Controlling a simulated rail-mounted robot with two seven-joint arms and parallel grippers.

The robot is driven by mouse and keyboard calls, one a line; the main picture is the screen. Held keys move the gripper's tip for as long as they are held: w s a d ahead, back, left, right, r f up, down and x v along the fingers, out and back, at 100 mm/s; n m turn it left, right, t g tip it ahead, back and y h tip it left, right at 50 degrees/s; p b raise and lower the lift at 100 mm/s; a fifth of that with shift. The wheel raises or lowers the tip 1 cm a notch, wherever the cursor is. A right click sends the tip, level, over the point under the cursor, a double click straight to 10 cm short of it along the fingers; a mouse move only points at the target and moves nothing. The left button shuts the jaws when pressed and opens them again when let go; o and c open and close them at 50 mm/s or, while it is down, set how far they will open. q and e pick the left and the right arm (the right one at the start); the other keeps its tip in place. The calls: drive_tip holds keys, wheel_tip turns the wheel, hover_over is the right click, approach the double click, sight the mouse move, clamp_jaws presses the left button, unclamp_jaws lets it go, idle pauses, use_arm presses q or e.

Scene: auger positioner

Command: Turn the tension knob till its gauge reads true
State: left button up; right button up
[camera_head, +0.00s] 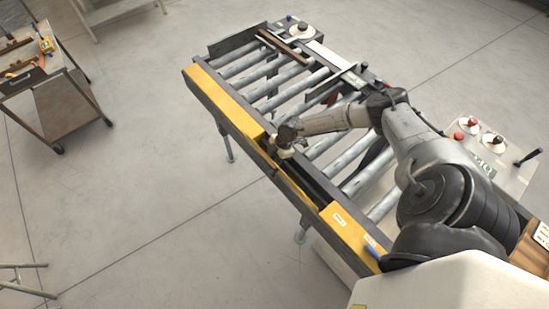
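My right arm comes in from the right over a roller conveyor (190,72). Its gripper (285,150) is at the gap in the conveyor's yellow side guard (228,103), pointing down. The fingers are small and dark there, so I cannot tell whether they are open or touch anything. The tension knob and its gauge cannot be told for certain. A dark knob on a round white plate (302,29) sits at the conveyor's far end. A red knob (472,121) and a dark knob on a white dial (493,141) sit on the right panel. My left gripper is out of view.
A black lever (529,156) stands up from the panel at the right. A brown bar (283,46) lies across the far rollers. A blue object (372,249) is on the near yellow guard. A cart (58,102) with tools stands at the left. The floor between is clear.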

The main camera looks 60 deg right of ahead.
drive_tip(key=shift+n+g+y, duration=0.3)
drive_tip(key=shift+n, duration=0.9)
drive_tip(key=o, duration=0.6)
drive_tip(key=v, duration=1.4)
drive_tip(key=shift+w, duration=0.15)
drive_tip(key=shift+f, duration=0.1)
